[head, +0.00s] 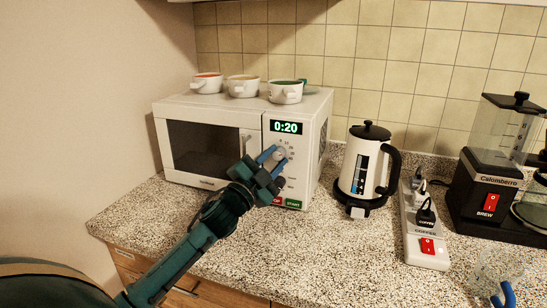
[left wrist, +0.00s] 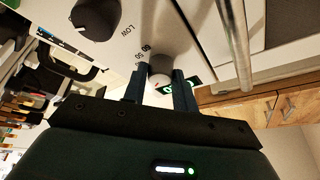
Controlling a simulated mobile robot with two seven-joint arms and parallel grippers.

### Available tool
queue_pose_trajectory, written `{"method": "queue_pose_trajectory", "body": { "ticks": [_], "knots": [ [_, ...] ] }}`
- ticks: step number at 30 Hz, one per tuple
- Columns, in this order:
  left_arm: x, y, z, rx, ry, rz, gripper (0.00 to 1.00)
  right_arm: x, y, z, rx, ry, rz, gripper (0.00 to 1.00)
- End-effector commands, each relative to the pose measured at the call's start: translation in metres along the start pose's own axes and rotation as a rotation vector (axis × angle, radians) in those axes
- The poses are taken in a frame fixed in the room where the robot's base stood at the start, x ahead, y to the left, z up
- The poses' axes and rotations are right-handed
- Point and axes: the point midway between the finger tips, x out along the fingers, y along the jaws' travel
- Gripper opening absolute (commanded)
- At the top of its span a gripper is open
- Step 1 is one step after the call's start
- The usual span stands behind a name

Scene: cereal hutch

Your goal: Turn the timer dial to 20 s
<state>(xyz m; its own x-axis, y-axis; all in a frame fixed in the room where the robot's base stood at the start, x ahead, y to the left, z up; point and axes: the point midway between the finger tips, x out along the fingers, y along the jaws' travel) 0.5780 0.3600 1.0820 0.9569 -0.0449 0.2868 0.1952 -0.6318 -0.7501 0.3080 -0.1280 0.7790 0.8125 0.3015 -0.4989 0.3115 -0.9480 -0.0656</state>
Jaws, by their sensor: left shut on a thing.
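The white microwave (head: 219,112) stands at the back left of the counter. Its display (head: 286,128) reads 0:20 in green. The round timer dial (head: 279,153) is below the display, partly covered by my gripper. My left gripper (head: 272,155) is at the panel, its two fingers shut on the timer dial. In the left wrist view the dial (left wrist: 159,77) sits between the fingertips (left wrist: 160,88), with printed numbers beside it. A larger dark knob (left wrist: 97,17) near the word LOW is apart from the fingers. Blue fingertips of my right gripper (head: 504,296) show at the bottom right; their opening is unclear.
Three mugs (head: 243,87) stand on the microwave. The door handle (head: 243,143) is close left of my left gripper. To the right are a white kettle (head: 353,165), a power strip (head: 413,225) and a coffee maker (head: 480,195). The front counter middle is clear.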

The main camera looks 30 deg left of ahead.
Motion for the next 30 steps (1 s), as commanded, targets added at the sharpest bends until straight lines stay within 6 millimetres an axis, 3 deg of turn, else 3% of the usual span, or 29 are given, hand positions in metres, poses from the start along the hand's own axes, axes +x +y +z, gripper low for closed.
{"method": "queue_pose_trajectory", "body": {
  "ticks": [11, 12, 18, 30],
  "knots": [
    [0.0005, -0.0017, -0.0007, 0.004, 0.002, -0.002, 0.05, 0.0001, 0.0007, 0.0005, -0.010, -0.002, -0.002, 0.36],
    [0.0005, -0.0017, -0.0007, 0.004, 0.002, -0.002, 0.31, 0.0001, 0.0007, 0.0005, -0.010, -0.001, -0.002, 0.36],
    [0.0003, -0.0011, -0.0005, 0.003, 0.001, -0.001, 0.47, 0.0003, 0.0007, 0.0003, -0.010, -0.001, -0.002, 0.36],
    [-0.0089, 0.0010, 0.0008, 0.001, 0.000, 0.001, 0.49, 0.0019, 0.0003, 0.0015, -0.002, 0.001, -0.001, 0.36]
  ]
}}
